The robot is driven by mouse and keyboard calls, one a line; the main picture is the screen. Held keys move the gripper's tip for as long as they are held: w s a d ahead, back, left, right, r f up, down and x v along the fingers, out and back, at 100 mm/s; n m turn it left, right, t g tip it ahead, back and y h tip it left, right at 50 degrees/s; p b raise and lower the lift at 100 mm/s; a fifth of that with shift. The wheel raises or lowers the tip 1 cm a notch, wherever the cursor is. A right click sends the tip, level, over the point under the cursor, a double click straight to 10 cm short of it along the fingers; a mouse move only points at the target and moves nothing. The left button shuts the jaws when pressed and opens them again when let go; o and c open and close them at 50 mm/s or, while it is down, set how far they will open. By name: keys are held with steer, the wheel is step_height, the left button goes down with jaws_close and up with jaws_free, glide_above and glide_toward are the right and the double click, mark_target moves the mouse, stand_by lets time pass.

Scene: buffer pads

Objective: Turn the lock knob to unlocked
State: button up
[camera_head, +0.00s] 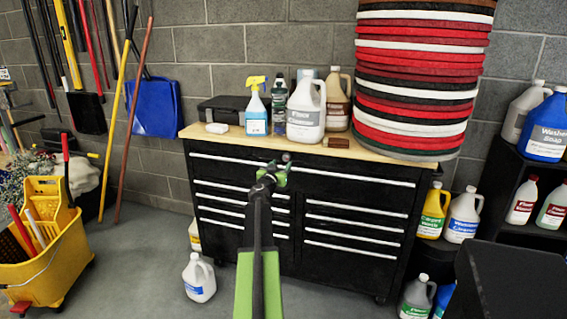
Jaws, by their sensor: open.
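A black tool chest (360,240) with silver drawer handles and a wooden top stands against the wall. A small grey round piece (286,157) shows at the top of its front, just under the top's edge; it looks like the lock knob, but it is too small to tell its turn position. My gripper (278,170) is open in front of the upper drawers, just below and left of that piece. I cannot tell whether it touches it. My green and black arm hides part of the drawer fronts.
Bottles and a spray bottle (257,108) stand on the wooden top (215,140), beside a tall stack of red, white and black pads (420,75). A yellow mop bucket (55,250) is at left. A white jug (198,280) stands on the floor. A dark shelf (487,190) holds bottles at right.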

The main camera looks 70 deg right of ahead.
mark_target(286, 158)
steer(key=d, duration=0.5)
steer(key=shift+w+d, duration=0.2)
steer(key=shift+d, duration=0.05)
steer(key=shift+c, duration=0.4)
